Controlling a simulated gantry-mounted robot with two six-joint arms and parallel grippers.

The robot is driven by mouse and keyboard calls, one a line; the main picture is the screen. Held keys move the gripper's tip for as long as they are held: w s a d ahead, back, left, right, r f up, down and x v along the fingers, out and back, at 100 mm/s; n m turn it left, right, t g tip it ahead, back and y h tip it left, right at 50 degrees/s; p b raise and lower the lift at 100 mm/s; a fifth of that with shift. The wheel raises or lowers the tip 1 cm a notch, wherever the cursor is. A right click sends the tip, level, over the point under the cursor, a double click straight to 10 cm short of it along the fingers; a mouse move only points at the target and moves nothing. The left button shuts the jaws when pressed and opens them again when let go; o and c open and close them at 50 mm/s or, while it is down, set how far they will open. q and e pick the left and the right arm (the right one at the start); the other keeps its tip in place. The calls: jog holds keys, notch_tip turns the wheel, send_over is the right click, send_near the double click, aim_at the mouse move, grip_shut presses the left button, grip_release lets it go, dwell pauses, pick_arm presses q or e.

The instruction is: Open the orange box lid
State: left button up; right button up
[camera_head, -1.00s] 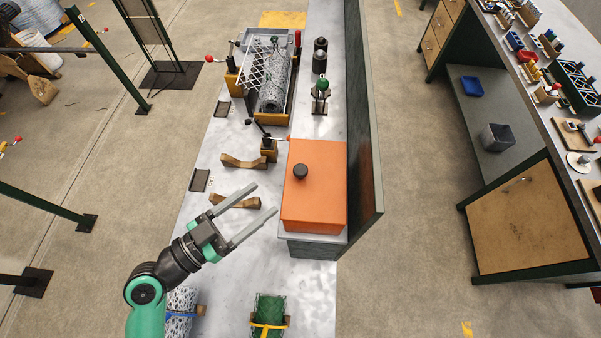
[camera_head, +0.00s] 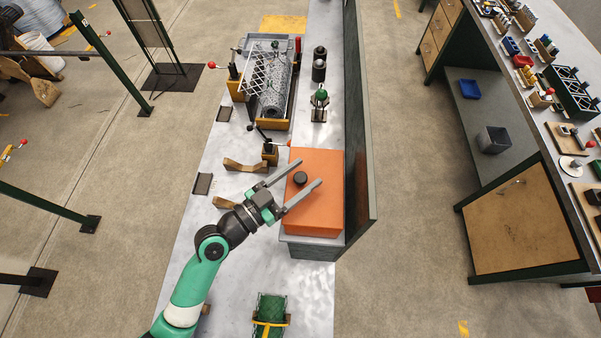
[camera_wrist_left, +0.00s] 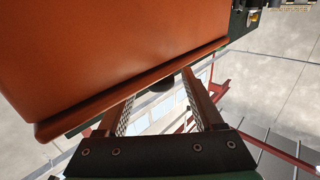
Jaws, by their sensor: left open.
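The orange box (camera_head: 318,215) stands on the bench with its flat orange lid on it and looks closed. I cannot tell whether the fingers touch the knob. In the left wrist view the orange box (camera_wrist_left: 110,50) fills the upper left, and a dark round shape, probably the knob (camera_wrist_left: 161,84), shows between the fingers, partly hidden. My right gripper is not in view.
A dark upright panel (camera_head: 358,120) stands along the right side of the box. A green bundle (camera_head: 270,312) rests at the front.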

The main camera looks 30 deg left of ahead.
pick_arm(q)
grip_shut()
dwell(1.4)
